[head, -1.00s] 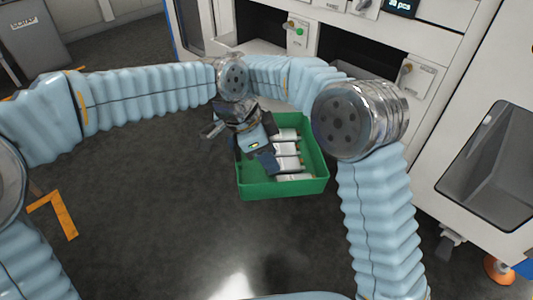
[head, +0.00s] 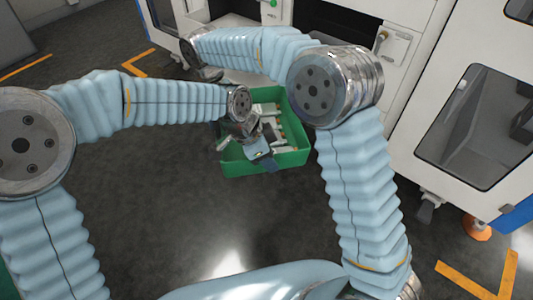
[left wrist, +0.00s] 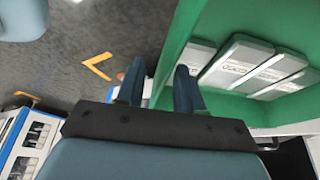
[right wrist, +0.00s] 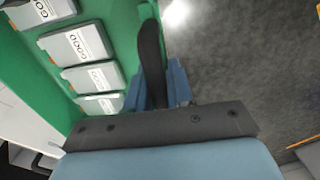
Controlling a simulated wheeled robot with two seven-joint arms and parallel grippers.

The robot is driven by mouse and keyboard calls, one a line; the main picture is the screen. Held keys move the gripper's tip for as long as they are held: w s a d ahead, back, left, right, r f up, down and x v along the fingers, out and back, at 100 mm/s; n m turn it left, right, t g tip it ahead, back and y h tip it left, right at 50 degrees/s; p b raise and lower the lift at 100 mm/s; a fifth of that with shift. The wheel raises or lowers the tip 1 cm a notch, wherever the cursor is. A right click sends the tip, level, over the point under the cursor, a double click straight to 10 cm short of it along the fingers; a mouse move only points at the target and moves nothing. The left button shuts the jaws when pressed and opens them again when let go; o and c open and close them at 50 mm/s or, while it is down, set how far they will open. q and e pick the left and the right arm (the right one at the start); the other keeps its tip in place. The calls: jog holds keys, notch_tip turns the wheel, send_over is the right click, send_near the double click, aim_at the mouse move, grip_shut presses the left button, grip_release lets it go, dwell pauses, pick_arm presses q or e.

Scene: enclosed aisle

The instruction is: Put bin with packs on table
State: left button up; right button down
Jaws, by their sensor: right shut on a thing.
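The green bin (head: 292,160) is in the middle of the head view, with several white-and-grey packs (head: 266,112) in it. The packs, some lettered "GOOD", also show in the right wrist view (right wrist: 88,43) and left wrist view (left wrist: 237,62). My left gripper (head: 265,158) is over the bin's near side; in the left wrist view its fingers (left wrist: 160,88) are apart, one on each side of the wall. My right gripper (right wrist: 163,85) is shut on a bin wall; in the head view it is mostly hidden behind my left forearm. No table is clearly recognisable.
A white machine front (head: 405,50) with openings stands behind the bin and to the right. A windowed cabinet (head: 470,120) is at the right. Dark floor (head: 190,200) is clear in front of the bin. Orange floor markings (head: 480,280) lie at the lower right.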

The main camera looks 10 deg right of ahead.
pick_arm(q)
grip_shut()
